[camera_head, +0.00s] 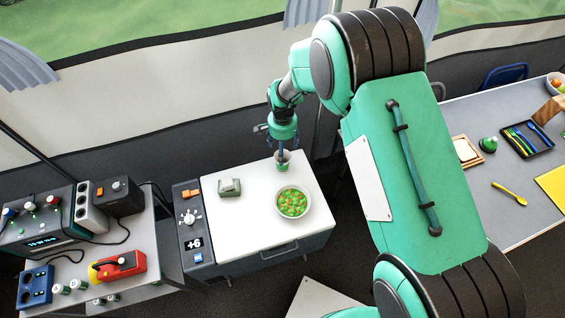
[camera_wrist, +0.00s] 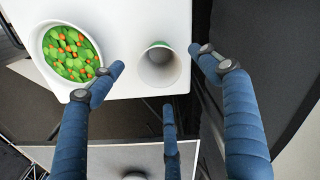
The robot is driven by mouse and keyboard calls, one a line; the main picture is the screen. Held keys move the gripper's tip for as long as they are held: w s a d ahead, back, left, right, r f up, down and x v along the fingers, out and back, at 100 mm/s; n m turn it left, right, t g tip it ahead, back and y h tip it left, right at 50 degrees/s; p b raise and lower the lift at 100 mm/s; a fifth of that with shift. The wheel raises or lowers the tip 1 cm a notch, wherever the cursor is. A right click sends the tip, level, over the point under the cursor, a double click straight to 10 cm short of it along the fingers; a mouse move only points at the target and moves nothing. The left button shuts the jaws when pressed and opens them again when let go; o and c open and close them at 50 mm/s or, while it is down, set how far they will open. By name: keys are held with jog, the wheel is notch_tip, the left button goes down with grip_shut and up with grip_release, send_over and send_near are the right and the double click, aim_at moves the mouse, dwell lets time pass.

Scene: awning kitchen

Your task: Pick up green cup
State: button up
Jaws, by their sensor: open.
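The green cup (camera_wrist: 158,66) shows in the wrist view near the edge of the white counter top, its pale grey inside facing the camera and a strip of green at its far rim. In the head view the cup (camera_head: 283,157) is small and partly hidden by my gripper (camera_head: 281,146), which points down just above it. In the wrist view my gripper's (camera_wrist: 157,66) blue fingers are spread, with fingertips on the left and right of the cup and a third finger below it in the picture. The gripper is open and empty. I cannot tell whether any finger touches the cup.
A white bowl (camera_head: 306,211) of green and orange pieces stands close to the cup.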

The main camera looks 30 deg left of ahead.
jog(key=shift+f, duration=0.1)
jog(key=shift+f+b, duration=0.45)
jog(key=shift+f, duration=2)
jog(key=c, duration=0.8)
